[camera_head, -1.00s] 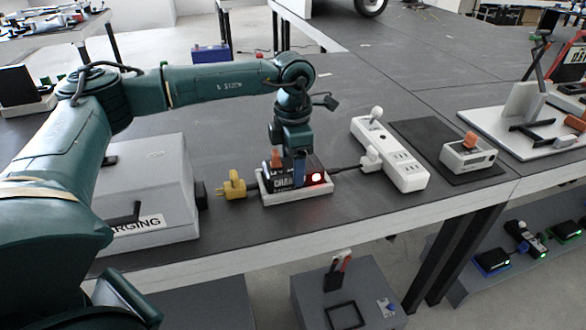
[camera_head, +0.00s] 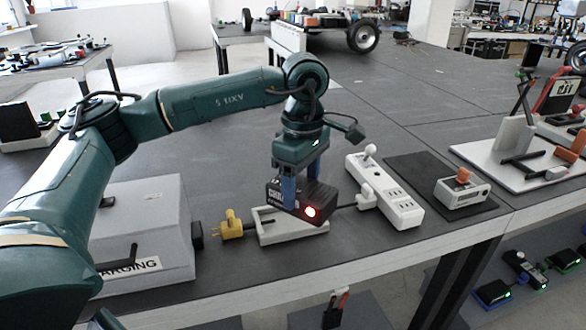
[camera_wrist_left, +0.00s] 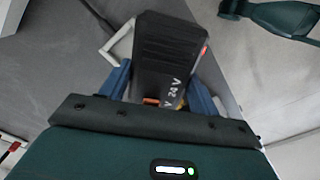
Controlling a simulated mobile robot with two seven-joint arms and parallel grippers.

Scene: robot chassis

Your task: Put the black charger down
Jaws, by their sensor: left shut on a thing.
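The black charger (camera_head: 318,200), with a glowing red light on its front, is held above the table. My left gripper (camera_head: 301,190) is shut on it, with a blue finger on each side. In the left wrist view, the charger (camera_wrist_left: 168,50) sits between the blue fingers (camera_wrist_left: 160,92) and shows "24 V" lettering. Below the charger is a white tray (camera_head: 290,234) with a raised rim; the charger is over its back part and partly hides it. My right gripper is not in view.
A yellow plug (camera_head: 231,225) stands left of the tray. A white power strip (camera_head: 401,208) lies to the right, and beyond it a small meter (camera_head: 462,190) on a dark mat. A grey box (camera_head: 140,240) stands at left. The table's front edge is close to the tray.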

